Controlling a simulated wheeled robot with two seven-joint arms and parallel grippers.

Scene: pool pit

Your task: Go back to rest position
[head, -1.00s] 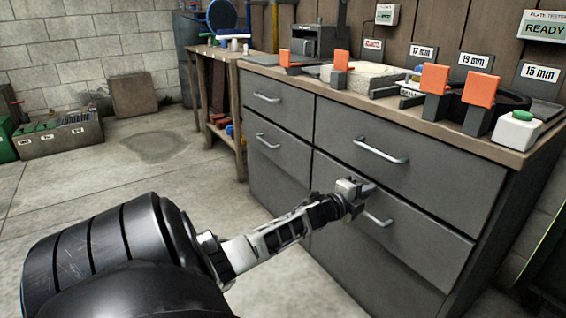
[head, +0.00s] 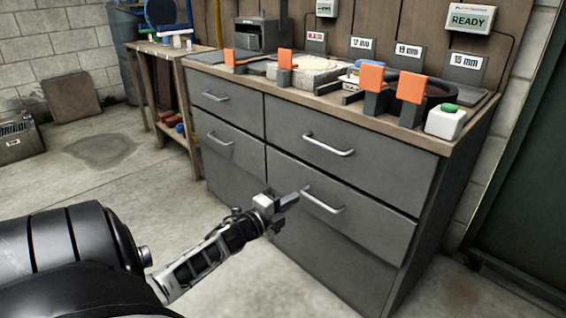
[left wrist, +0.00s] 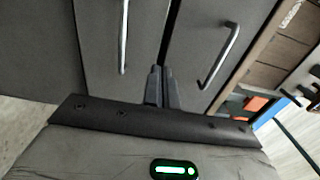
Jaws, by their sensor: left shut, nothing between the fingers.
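My left gripper (head: 282,203) reaches in front of the grey drawer cabinet (head: 345,265). Its fingers are shut with nothing between them. In the head view the fingertips show just left of the lower right drawer handle (head: 322,200); I cannot tell how wide the gap is. In the left wrist view the closed fingers (left wrist: 160,88) point towards the drawer fronts, between two handles, and touch neither handle there. My right gripper is not in view.
The cabinet top holds orange-flagged stands (head: 371,79), a white box with a green button (head: 446,121) and a dark machine (head: 262,33). A wooden shelf bench (head: 165,50) stands to the left. A crate (head: 18,140) sits at the far left. Concrete floor (head: 100,190) between is clear.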

